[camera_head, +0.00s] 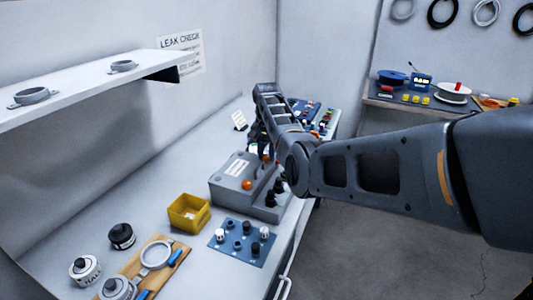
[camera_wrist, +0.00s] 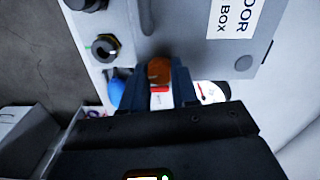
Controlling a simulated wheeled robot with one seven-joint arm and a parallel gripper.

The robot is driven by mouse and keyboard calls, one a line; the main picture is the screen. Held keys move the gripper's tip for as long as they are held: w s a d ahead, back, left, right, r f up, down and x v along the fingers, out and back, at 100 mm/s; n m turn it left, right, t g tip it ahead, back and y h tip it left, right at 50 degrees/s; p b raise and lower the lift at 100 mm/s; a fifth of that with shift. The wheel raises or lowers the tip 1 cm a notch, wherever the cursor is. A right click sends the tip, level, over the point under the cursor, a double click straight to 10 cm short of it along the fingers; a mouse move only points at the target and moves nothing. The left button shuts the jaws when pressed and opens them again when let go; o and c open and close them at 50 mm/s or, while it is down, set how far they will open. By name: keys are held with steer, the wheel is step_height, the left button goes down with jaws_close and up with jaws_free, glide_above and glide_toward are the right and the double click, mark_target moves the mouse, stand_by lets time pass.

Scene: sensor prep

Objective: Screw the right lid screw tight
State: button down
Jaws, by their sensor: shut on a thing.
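The grey box (camera_head: 226,180) stands on the bench, with a white label on its lid. One orange lid screw (camera_head: 247,184) sits at the lid's near end, clear of my arm. In the wrist view, my gripper (camera_wrist: 159,76) is shut on another orange screw head (camera_wrist: 159,70) at the edge of the grey lid (camera_wrist: 185,40); I take it for the right lid screw. The screw's shank is hidden, so I cannot tell how deep it sits. In the head view my gripper is mostly hidden behind my own arm.
Black cable glands (camera_wrist: 102,47) stick out from the box's side near my gripper. A yellow bin (camera_head: 189,213) and a blue mat (camera_head: 226,250) with small fittings lie nearer. A wooden board (camera_head: 125,275) with a ring clamp is at lower left. A shelf (camera_head: 80,92) overhangs at left.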

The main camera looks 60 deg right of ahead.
mark_target(267, 156)
steer(key=shift+m, duration=0.6)
steer(key=c, duration=0.8)
jaws_free()
steer(key=shift+c, duration=0.2)
steer(key=shift+r, duration=0.1)
step_height(267, 156, up, 8)
steer(key=shift+f+b, duration=0.15)
steer(key=shift+b, duration=0.45)
steer(key=shift+s, duration=0.1)
